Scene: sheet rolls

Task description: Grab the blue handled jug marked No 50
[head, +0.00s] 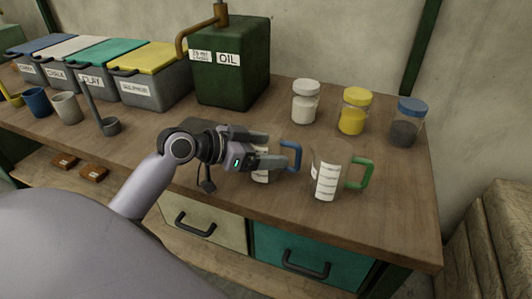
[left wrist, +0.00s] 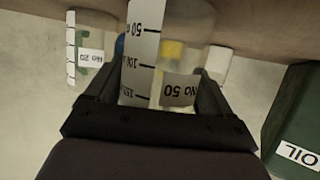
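The blue-handled jug is clear, with a white scale label and a "No 50" tag (left wrist: 180,90) that reads upside down in the left wrist view. In the head view its blue handle (head: 292,155) and part of its label (head: 262,174) show; my left gripper (head: 285,148) hides much of the body. The jug stands on the workbench. My left gripper's fingers are spread on either side of it (left wrist: 160,100); whether they press on it I cannot tell. My right gripper is not in view.
A green-handled jug (head: 327,172) stands close on the right; its "No 20" tag (left wrist: 90,57) shows in the left wrist view. Three lidded jars (head: 352,113) stand behind. A green oil can (head: 232,75) stands behind left. Several bins and cups line the left side.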

